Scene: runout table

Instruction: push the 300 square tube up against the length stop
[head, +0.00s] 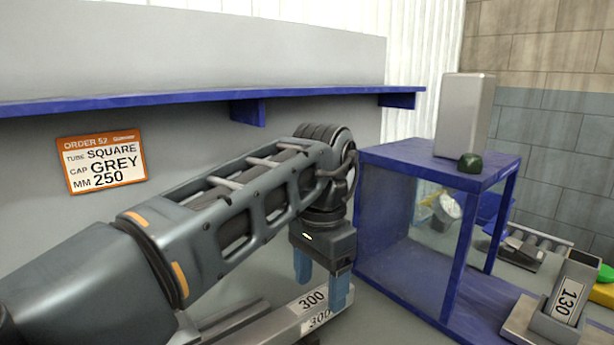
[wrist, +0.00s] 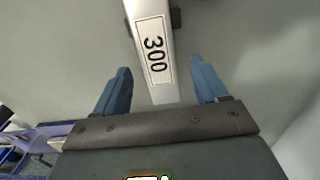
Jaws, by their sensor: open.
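The 300 square tube (head: 312,312) is grey with white labels reading 300 and lies at the bottom of the head view, partly behind my arm. In the wrist view the tube (wrist: 148,25) runs down from the top edge, and its end sits between my fingers. My gripper (head: 322,288) points down over the tube's end, its blue fingers open on either side of it. In the wrist view my gripper (wrist: 164,92) shows gaps between both fingers and the tube. I cannot make out the length stop.
A blue-framed box with clear panels (head: 400,268) stands right of my gripper, with a grey block (head: 464,115) and a dark green piece (head: 470,163) on top. A holder with a 130 piece (head: 569,300) is at the lower right. A blue shelf (head: 180,102) and an order card (head: 102,161) are behind.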

